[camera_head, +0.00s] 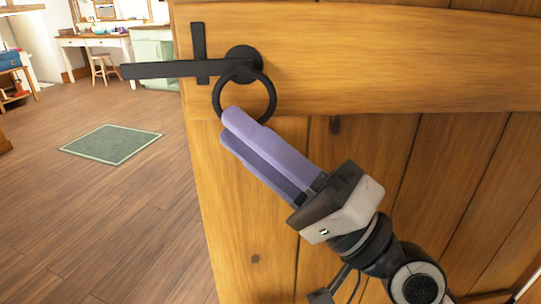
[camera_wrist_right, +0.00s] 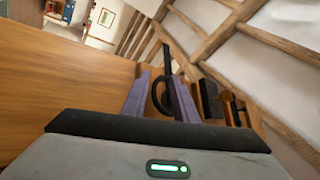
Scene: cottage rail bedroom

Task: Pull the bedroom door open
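The wooden door (camera_head: 340,60) fills the right of the head view, and the room shows past its left edge with no frame against it. A black latch bar (camera_head: 155,70) sticks out past that edge. A black ring handle (camera_head: 273,100) hangs beside it; it also shows in the right wrist view (camera_wrist_right: 155,97). My right gripper (camera_head: 232,122) has its purple fingertips at the ring's lower part. In the right wrist view its fingers (camera_wrist_right: 161,98) stand apart with the ring between them. I cannot tell whether they touch it. My left gripper is not in view.
Wooden floor (camera_head: 110,220) lies open left of the door, with a green rug (camera_head: 111,144) on it. A white table (camera_head: 95,42), a stool (camera_head: 104,68) and a pale green cabinet (camera_head: 153,45) stand far back. Timber beams (camera_wrist_right: 220,32) show in the right wrist view.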

